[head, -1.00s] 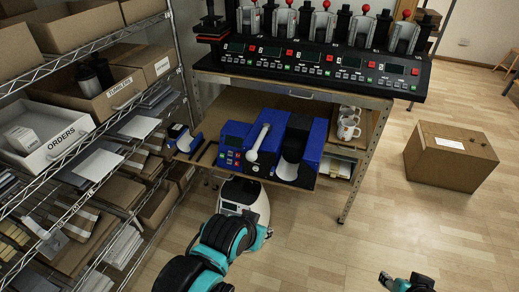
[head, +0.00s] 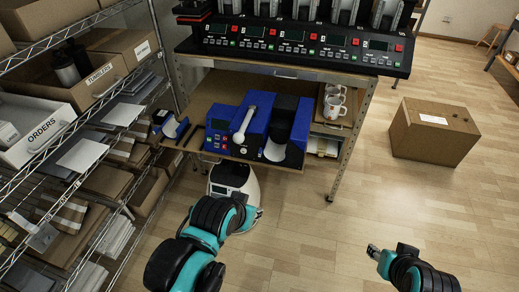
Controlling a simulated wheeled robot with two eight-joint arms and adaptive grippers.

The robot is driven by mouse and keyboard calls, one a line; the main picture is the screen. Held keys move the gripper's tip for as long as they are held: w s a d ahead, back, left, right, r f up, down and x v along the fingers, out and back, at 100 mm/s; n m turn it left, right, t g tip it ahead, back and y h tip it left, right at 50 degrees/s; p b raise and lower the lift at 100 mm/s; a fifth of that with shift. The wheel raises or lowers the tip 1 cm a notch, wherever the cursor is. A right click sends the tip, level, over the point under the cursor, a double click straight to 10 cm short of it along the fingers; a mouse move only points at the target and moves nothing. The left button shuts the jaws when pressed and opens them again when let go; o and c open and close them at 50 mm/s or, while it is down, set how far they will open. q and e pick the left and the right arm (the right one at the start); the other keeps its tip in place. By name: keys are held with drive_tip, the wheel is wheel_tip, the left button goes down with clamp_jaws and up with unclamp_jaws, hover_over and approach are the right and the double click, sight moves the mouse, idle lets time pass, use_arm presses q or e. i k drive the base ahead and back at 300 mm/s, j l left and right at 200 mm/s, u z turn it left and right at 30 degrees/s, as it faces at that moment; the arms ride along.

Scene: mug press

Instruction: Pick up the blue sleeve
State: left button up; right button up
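A small blue piece with a pale curved face, which looks like the blue sleeve (head: 170,124), lies at the left end of the bench's lower board. It is small in the head view, and its exact shape is hard to tell. The blue mug press (head: 250,124) stands to its right, with a light handle and a dark part. My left arm reaches up from the bottom, in front of the bench; its gripper cannot be made out. My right gripper (head: 374,252) shows at the lower right, over the floor, far from the blue piece. Its opening is unclear.
A wire shelf with boxes, including the white ORDERS bin (head: 38,128), borders the left. A row of presses (head: 295,42) stands on the bench top above the lower board. White mugs (head: 334,104) sit at right. A cardboard box (head: 433,132) stands on otherwise open floor.

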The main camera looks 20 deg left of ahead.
sight(274, 151)
drive_tip(key=i+j+u, duration=0.2)
drive_tip(key=i+j, duration=0.65)
drive_tip(key=j, duration=0.15)
